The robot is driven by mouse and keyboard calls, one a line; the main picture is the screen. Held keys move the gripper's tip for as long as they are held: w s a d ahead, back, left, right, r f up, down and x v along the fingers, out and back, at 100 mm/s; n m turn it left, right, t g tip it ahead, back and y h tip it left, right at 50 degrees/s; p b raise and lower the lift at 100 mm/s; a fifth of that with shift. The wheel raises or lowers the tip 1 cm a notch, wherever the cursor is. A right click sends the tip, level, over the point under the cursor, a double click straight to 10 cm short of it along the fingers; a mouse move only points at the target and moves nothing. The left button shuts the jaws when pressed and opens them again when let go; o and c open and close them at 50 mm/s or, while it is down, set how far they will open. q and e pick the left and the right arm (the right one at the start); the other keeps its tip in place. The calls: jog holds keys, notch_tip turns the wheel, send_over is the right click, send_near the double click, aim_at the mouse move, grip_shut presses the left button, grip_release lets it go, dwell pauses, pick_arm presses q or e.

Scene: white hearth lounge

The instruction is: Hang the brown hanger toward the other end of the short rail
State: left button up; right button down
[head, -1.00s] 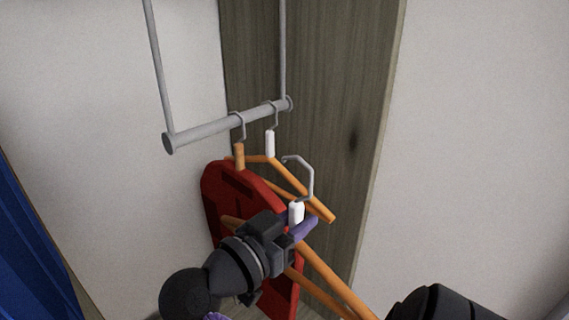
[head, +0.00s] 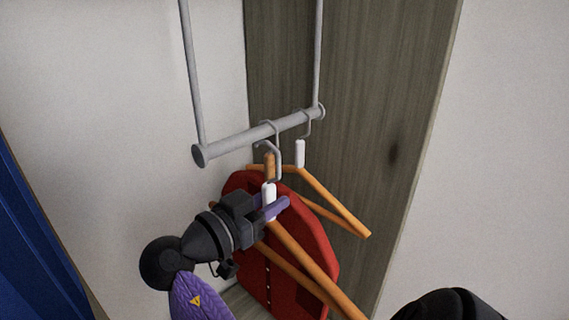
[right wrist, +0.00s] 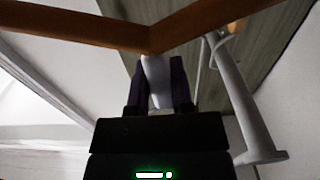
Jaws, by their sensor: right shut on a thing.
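The brown hanger (head: 290,245) has wooden arms, a white neck and a grey hook. My right gripper (head: 276,207) is shut on its white neck, which also shows between the purple fingers in the right wrist view (right wrist: 156,80). The short rail (head: 235,144) is a grey bar on two uprights. The held hanger's hook is just below the rail, in front of the hanging hangers' hooks; I cannot tell whether it touches the rail. The rail also shows in the right wrist view (right wrist: 243,95). My left gripper is not in view.
Another white-necked wooden hanger (head: 335,208) hangs near the rail's far right end. Beside it hangs a brown-necked hanger (head: 269,165) with a red item (head: 318,245) below it. The rail's near left part is bare. A blue surface (head: 30,240) stands at the left.

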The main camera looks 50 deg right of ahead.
jog(key=w, duration=0.3)
jog(key=w+b, duration=0.1)
jog(key=w, duration=0.2)
jog(key=w+d+b, duration=0.1)
jog(key=w, duration=0.2)
jog(key=shift+w+f, duration=0.1)
jog(key=shift+w, duration=0.15)
jog(key=shift+w+f+b, duration=0.1)
jog(key=shift+f+b, duration=0.3)
jog(key=shift+b, duration=0.2)
jog(key=shift+f+b, duration=0.35)
jog(key=shift+b, duration=0.15)
